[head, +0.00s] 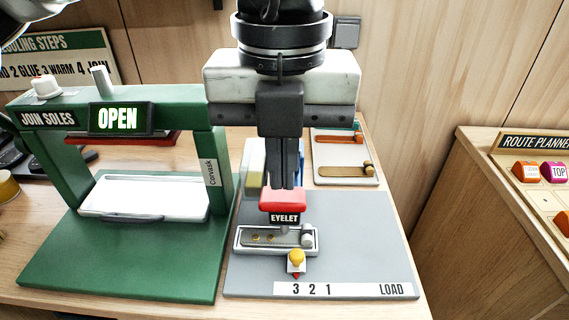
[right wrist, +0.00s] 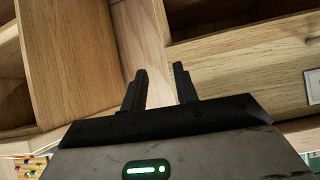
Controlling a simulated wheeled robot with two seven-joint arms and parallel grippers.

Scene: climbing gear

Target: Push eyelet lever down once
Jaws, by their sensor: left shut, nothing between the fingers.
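The eyelet lever (head: 283,199) has a red top and a black front label reading EYELET, in the middle of the head view. Below it is a small metal tray (head: 250,240) with brass eyelets, on a grey base plate (head: 365,250). My left gripper (head: 286,187) points down with its fingers shut and empty, their tips at the red top. I cannot tell whether they touch it. My right gripper (right wrist: 159,82) shows only in the right wrist view, with its two fingers apart and nothing between them.
A green JOIN SOLES press (head: 60,230) with a lit OPEN sign (head: 118,118) stands close on the left. A yellow knob (head: 297,257) sits in front of the tray above the 3 2 1 strip. A tray with orange and tan pieces (head: 345,180) lies behind right. The plate's right side is clear.

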